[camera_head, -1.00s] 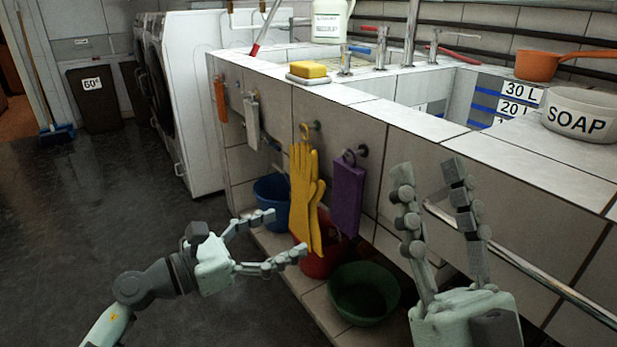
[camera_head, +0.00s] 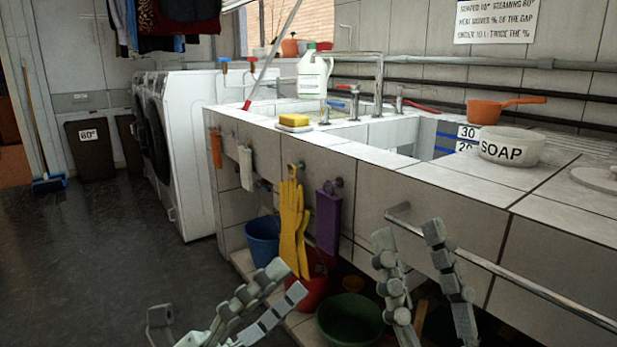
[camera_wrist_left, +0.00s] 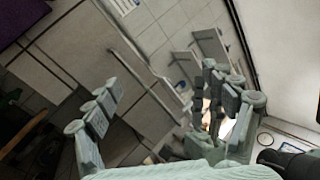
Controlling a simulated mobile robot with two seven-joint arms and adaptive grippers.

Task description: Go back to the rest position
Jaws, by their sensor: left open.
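My left gripper (camera_head: 287,281) is low in the middle of the head view, in front of the sink wall. Its fingers point up and to the right; they are apart and hold nothing. The left wrist view also shows the left gripper (camera_wrist_left: 165,95) with a wide gap between its fingers. My right gripper (camera_head: 408,236) stands at the lower right with its fingers pointing up, apart and empty, in front of the tiled wall. Its palm is cut off by the bottom edge of the picture.
Yellow gloves (camera_head: 292,225) and a purple cloth (camera_head: 328,220) hang on the sink wall (camera_head: 450,215). A blue bucket (camera_head: 262,242), a red bucket (camera_head: 312,290) and a green basin (camera_head: 348,320) stand below. A metal rail (camera_head: 510,272) runs along the right.

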